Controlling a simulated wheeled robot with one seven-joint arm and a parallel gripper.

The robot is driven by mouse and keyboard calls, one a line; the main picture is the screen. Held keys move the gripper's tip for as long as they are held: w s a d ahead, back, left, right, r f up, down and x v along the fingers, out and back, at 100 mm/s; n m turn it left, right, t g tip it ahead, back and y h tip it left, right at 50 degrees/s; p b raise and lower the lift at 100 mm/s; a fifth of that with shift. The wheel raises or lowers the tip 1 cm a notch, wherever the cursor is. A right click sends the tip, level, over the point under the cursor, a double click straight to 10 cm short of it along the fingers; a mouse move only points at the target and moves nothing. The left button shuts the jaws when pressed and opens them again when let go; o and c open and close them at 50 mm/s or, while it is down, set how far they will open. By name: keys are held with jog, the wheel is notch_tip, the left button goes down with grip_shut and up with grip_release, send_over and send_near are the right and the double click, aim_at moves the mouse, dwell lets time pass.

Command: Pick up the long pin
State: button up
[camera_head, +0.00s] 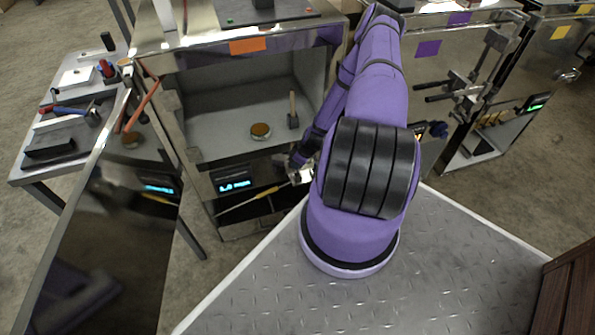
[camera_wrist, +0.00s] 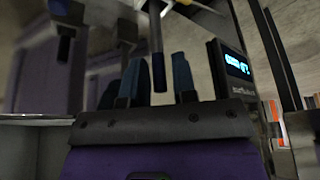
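My gripper (camera_head: 302,175) is low in front of the open-fronted metal cabinet (camera_head: 172,112), partly hidden behind my purple arm in the head view. In the wrist view its blue fingers stand apart, and my gripper (camera_wrist: 157,70) is open. A dark upright rod (camera_wrist: 157,45) shows between the fingers, with a gap on each side. I cannot tell whether it is the long pin. In the head view a long thin rod with a yellow part (camera_head: 266,193) slants across the cabinet's lower front, its right end close to my gripper. Contact there is unclear.
A lit blue display (camera_head: 234,185) is on the cabinet front, and a display (camera_wrist: 236,64) stands right of the fingers. The cabinet holds a round brown object (camera_head: 261,130) and a wooden-handled tool (camera_head: 293,120). A tool table (camera_head: 28,173) is at left. An open metal door (camera_head: 85,190) juts forward.

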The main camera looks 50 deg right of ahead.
jog(key=shift+x, duration=0.8)
grip_shut()
jog(key=shift+r, duration=0.1)
